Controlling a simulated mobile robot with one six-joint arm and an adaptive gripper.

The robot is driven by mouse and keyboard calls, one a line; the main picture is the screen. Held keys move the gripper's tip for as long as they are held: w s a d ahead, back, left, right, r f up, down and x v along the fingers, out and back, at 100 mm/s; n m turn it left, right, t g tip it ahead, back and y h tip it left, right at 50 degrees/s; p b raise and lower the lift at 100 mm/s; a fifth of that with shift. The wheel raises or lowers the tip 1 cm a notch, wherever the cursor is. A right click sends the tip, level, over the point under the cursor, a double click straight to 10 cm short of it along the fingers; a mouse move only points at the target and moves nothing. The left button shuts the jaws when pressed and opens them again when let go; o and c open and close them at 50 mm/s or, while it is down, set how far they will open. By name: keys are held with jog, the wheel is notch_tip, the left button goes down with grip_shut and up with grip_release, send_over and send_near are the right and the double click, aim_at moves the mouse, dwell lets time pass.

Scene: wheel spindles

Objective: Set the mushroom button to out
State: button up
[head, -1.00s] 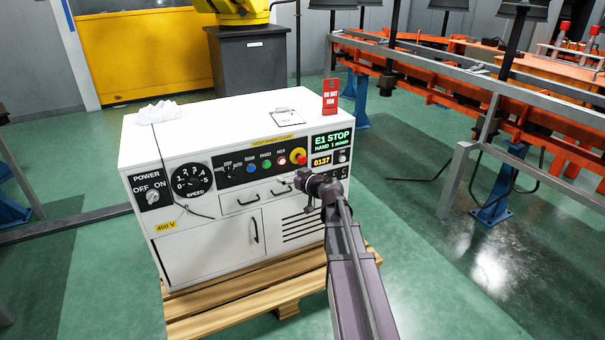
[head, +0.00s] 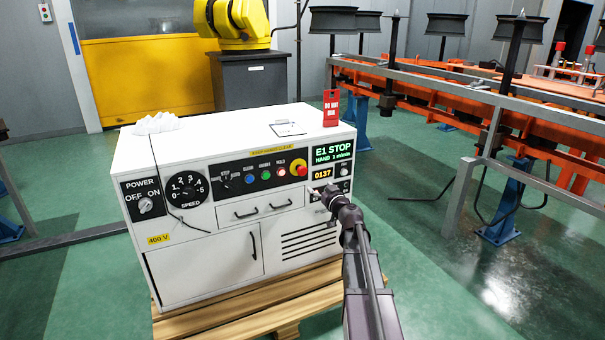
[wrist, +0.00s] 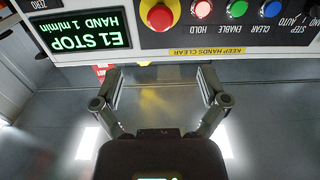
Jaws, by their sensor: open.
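The red mushroom button (head: 301,170) sits on a yellow round plate at the right end of the black control strip on the white cabinet (head: 200,245). In the wrist view the mushroom button (wrist: 160,17) shows at the top, just left of centre, and the picture is upside down. My gripper (head: 318,191) is in front of the cabinet, below and right of the button. In the wrist view my gripper (wrist: 158,78) has its two fingers wide apart with nothing between them. The button lies beyond the fingertips, untouched. Whether it is pressed in is hard to tell.
A green display (head: 333,147) reads "E1 STOP, HAND 1 m/min". Blue, green and red-white lamps or buttons (head: 266,174) sit left of the mushroom button. Drawer handles (head: 246,214) stick out below.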

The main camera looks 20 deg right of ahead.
aim_at(303, 172)
jog(key=shift+w, duration=0.1)
jog(key=w, duration=1.3)
jog(key=shift+w+a, duration=0.25)
jog(key=shift+w, duration=0.1)
grip_shut()
jog(key=shift+s, duration=0.65)
grip_release()
